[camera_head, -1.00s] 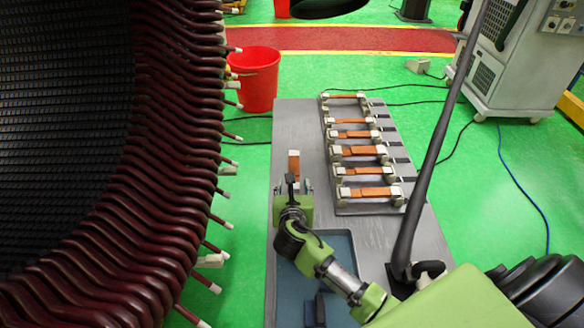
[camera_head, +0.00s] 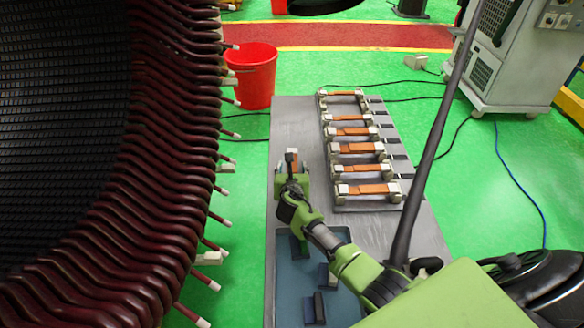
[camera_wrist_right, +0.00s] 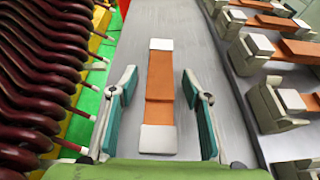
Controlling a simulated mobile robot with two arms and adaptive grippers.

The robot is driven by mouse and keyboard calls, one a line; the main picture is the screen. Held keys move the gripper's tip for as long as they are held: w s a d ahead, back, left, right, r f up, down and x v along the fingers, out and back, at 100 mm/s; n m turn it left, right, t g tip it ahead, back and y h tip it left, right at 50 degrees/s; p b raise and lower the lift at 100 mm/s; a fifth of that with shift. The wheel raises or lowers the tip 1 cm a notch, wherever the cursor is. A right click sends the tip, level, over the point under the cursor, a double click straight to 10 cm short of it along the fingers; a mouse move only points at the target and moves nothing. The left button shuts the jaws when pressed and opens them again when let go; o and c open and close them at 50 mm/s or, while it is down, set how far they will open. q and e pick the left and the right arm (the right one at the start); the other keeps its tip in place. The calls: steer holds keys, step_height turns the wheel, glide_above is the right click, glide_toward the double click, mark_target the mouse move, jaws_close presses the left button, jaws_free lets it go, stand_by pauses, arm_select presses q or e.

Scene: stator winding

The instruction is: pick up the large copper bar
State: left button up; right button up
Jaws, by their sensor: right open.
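The large copper bar (camera_wrist_right: 160,85), orange with silvery white ends, lies flat on the grey table and runs between the fingers in the right wrist view. My right gripper (camera_wrist_right: 160,108) is open, with one teal-padded finger on each side of the bar and a gap on both sides. My left gripper is not in view.
A rack (camera_head: 368,208) with several copper bars stands on the table's right side. The stator (camera_head: 165,130), with protruding white-tipped coil ends, is close on the left. A blue tray (camera_head: 340,238) with dark blocks lies at the near end. A red bucket (camera_head: 252,78) stands beyond the table.

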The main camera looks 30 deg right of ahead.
jaws_close()
steer(key=shift+w+d+r, duration=0.1)
steer(key=shift+w+r, duration=0.05)
steer(key=shift+r, duration=0.1)
